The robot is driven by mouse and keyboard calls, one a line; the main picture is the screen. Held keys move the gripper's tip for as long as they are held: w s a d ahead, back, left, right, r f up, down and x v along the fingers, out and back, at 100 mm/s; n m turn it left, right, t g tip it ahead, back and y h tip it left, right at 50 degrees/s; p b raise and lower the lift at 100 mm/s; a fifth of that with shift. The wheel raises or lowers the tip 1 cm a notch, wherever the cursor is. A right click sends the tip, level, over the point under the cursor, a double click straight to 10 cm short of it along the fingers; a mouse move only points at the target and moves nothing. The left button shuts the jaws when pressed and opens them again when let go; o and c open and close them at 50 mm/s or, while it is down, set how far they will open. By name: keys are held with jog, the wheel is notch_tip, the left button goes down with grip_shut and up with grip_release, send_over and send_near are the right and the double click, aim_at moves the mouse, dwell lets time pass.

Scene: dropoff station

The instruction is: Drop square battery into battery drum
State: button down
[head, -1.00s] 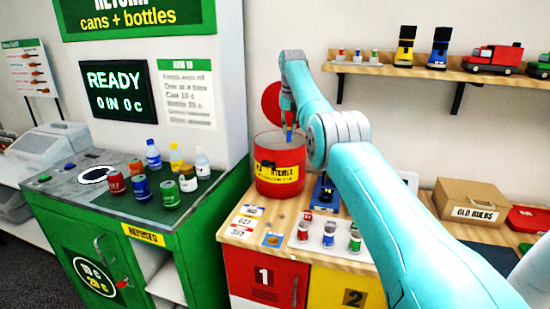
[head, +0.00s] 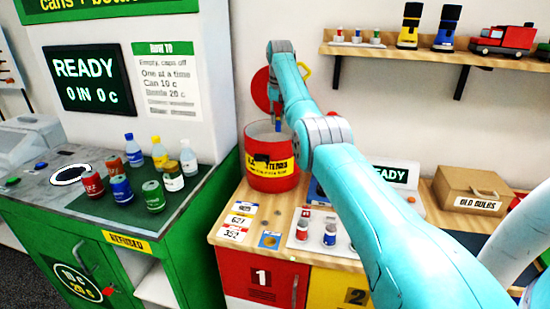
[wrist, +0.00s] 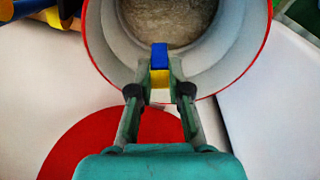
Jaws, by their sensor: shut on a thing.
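The battery drum (head: 275,183) is a red, open-topped can with a yellow label and a pale inside. It stands on the wooden counter. My gripper (wrist: 160,72) is shut on the square battery (wrist: 159,52), a small block with a blue part and a yellow part. In the wrist view the battery overlaps the drum opening near the rim (wrist: 97,62), with the drum floor visible beyond it.
A white tray (head: 300,245) with small batteries lies in front, partly hidden by my arm. A cardboard box (head: 471,190) is at the right. The green return machine (head: 110,245) is at the left.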

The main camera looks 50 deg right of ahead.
jog(key=shift+f, duration=0.4)
jog(key=c, duration=1)
grip_release()
jog(key=shift+c, duration=0.2)
jog(key=shift+r, duration=0.15)
notch_tip(320, 180, up, 12)
jog(key=s+a, duration=0.1)
jog(key=shift+f, duration=0.2)
jog(key=shift+a, duration=0.1)
